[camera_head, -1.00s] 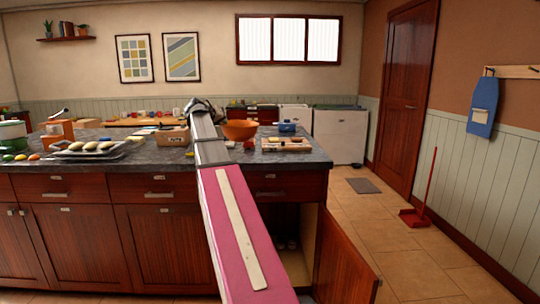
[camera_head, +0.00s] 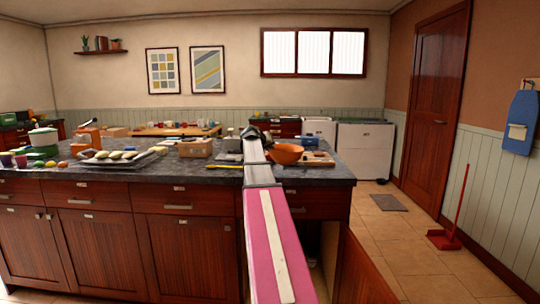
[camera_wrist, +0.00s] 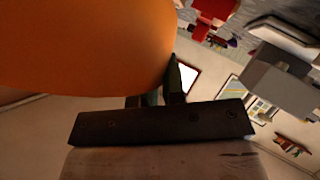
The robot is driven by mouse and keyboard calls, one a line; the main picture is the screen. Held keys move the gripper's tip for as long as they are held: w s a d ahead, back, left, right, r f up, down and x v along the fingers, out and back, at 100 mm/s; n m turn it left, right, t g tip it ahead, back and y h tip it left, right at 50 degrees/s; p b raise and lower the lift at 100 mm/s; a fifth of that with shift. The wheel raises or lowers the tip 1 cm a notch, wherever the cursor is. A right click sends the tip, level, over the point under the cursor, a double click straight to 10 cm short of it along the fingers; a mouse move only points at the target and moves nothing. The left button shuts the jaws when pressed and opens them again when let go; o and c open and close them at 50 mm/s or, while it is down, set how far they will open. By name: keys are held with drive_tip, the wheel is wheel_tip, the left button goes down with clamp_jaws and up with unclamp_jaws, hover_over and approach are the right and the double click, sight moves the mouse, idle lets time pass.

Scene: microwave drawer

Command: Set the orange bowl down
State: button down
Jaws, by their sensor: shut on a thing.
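The orange bowl (camera_head: 287,154) shows in the head view at the right part of the dark counter (camera_head: 345,174), just right of my arm. My gripper (camera_wrist: 160,97) is shut on the bowl's edge in the wrist view, where the bowl (camera_wrist: 85,45) fills the upper left. In the head view my arm hides most of the gripper. I cannot tell from these frames whether the bowl's base touches the counter or hangs above it.
A wooden board (camera_head: 322,159) and a blue pot (camera_head: 309,141) are close to the bowl's right. A wooden box (camera_head: 196,148) and a tray (camera_head: 118,157) with several rolls stand left. A cabinet door (camera_head: 362,270) hangs open below the counter's right end.

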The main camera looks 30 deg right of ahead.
drive_tip(key=shift+f, duration=2.05)
drive_tip(key=c, duration=1.2)
unclamp_jaws()
drive_tip(key=v, duration=1.2)
drive_tip(key=shift+r, duration=0.1)
